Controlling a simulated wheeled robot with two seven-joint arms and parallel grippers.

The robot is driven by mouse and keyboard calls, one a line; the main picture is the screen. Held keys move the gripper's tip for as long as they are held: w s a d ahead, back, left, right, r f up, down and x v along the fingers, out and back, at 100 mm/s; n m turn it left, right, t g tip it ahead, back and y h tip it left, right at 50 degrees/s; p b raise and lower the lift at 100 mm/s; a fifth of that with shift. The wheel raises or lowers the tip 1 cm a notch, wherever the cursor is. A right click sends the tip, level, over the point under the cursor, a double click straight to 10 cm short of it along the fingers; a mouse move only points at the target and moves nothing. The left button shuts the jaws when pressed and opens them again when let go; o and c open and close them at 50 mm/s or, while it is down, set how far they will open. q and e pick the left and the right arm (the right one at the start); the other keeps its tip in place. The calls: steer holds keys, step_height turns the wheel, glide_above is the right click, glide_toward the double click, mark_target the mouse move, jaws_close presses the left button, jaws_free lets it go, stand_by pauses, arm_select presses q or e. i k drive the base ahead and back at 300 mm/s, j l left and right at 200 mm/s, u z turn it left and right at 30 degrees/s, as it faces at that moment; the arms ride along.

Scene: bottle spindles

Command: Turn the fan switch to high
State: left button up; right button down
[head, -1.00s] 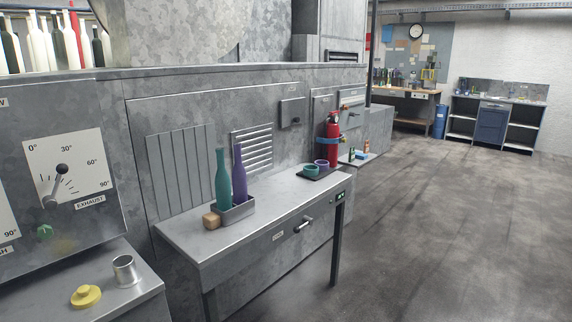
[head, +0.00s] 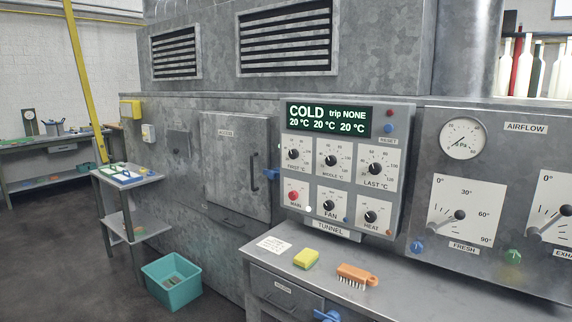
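The fan switch (head: 328,206) is a black knob on a white plate labelled FAN, in the middle of the lower row of the tunnel control panel (head: 343,236). Its exact setting is too small to read. The red main knob (head: 293,196) is left of it and the heat knob (head: 370,216) is right of it. The display (head: 326,120) above reads COLD, trip NONE and 20 °C three times. Neither of my grippers shows in the head view.
A metal bench (head: 400,277) stands below the panel with a yellow sponge (head: 306,259), an orange brush (head: 357,275) and a paper card on it. A teal crate (head: 172,282) sits on the floor at left. The airflow panel (head: 474,110) is on the right. Floor at far left is clear.

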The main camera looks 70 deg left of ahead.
mark_target(328, 205)
steer(key=u, duration=2)
